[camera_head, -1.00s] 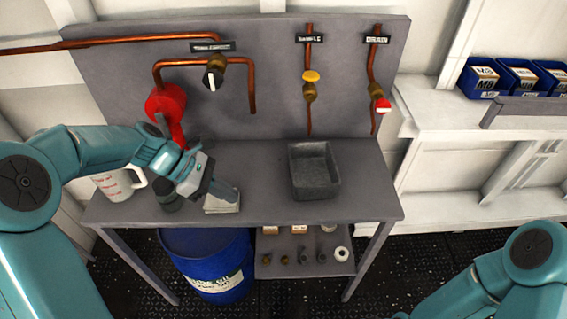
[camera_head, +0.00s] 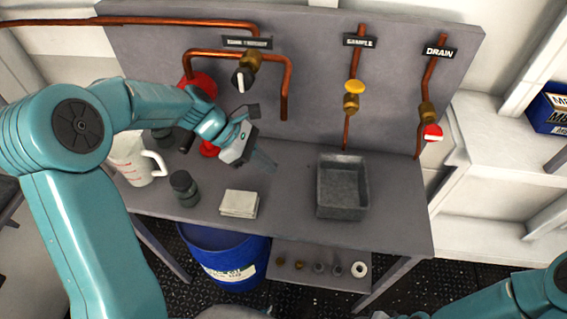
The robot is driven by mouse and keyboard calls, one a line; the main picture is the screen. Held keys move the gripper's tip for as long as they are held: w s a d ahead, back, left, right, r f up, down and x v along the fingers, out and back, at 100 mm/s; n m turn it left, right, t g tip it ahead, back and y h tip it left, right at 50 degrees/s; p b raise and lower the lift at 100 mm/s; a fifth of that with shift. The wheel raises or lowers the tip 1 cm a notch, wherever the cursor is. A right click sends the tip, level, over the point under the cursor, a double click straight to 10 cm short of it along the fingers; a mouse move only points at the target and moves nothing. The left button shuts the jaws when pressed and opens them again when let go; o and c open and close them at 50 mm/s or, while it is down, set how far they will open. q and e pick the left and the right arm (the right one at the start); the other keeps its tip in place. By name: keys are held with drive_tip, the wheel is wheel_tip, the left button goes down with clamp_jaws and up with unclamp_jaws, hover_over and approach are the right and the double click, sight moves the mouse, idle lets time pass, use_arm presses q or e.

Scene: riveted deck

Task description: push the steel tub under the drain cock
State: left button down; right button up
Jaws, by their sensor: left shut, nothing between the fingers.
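The steel tub (camera_head: 342,212) is a grey, open rectangular pan on the right half of the grey bench. It sits nearly below the sample cock (camera_head: 353,94) with the yellow handle, to the left of the drain cock. The drain cock (camera_head: 430,122) has a red and white handle under the DRAIN label (camera_head: 438,52). My left gripper (camera_head: 268,165) is shut and empty above the bench, left of the tub and apart from it. My right arm shows at the lower right, but its gripper is out of view.
A folded cloth (camera_head: 239,204), a dark jar (camera_head: 184,186) and a white measuring jug (camera_head: 137,160) stand on the bench's left half. A blue drum (camera_head: 226,254) stands below. The bench top (camera_head: 395,215) right of the tub is clear.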

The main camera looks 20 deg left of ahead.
use_arm(q)
drive_tip(key=x, duration=0.7)
drive_tip(key=shift+w+d+f, duration=0.1)
drive_tip(key=shift+d+f, duration=0.1)
drive_tip(key=shift+f, duration=0.15)
drive_tip(key=d, duration=0.2)
drive_tip(key=d+p, duration=0.1)
drive_tip(key=shift+w+d, duration=0.3)
drive_tip(key=shift+d, duration=0.05)
drive_tip(key=shift+w+d+f, duration=0.1)
drive_tip(key=shift+w+d, duration=0.15)
drive_tip(key=shift+d, duration=0.05)
drive_tip(key=shift+s, duration=0.1)
drive_tip(key=shift+d, duration=0.1)
